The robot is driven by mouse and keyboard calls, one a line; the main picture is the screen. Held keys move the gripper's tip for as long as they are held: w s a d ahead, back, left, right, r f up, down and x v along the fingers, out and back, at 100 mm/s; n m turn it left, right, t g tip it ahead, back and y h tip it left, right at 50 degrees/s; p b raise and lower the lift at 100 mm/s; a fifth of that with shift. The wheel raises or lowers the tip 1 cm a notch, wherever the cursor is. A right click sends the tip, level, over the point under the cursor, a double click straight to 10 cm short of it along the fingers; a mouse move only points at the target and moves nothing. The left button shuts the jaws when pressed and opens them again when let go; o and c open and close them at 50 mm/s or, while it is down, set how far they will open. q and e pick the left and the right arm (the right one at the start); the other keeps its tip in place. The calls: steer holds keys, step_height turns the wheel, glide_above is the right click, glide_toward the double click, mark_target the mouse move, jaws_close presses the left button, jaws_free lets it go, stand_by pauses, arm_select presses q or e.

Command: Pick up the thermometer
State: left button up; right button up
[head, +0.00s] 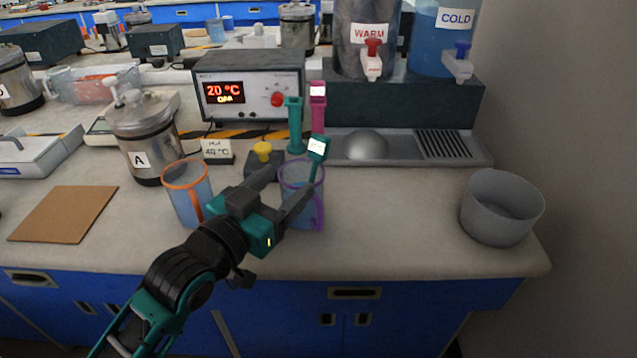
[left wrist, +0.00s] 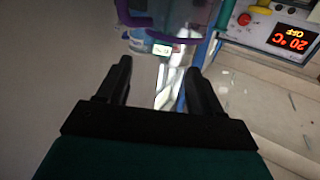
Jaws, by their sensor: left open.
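A teal thermometer-like stick with a white display head (head: 317,148) leans out of a clear purple-rimmed beaker (head: 314,215). Its lower part is hard to make out through the beaker. My left gripper (head: 293,181) is open, with its fingers reaching toward the front left of this beaker. In the left wrist view, my left gripper (left wrist: 158,72) is open, and the purple rim (left wrist: 183,40) shows beyond the fingertips. A small white label or display (left wrist: 162,50) shows there; I cannot tell what it belongs to. My right gripper is not in view.
An orange-rimmed beaker (head: 186,200) stands left of the gripper. A yellow-knobbed block (head: 264,163), a teal upright holder (head: 295,128) and a pink one (head: 318,110) stand behind. A grey bowl (head: 502,208) is at right. The counter between is clear.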

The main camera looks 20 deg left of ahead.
mark_target(316, 152)
arm_select(q)
steer(key=x, duration=0.7)
steer(key=shift+w+r, duration=0.2)
steer(key=shift+w, duration=0.1)
steer(key=shift+b+x, duration=0.6)
steer(key=shift+x, duration=2.05)
steer(key=shift+a, duration=0.2)
jaws_close()
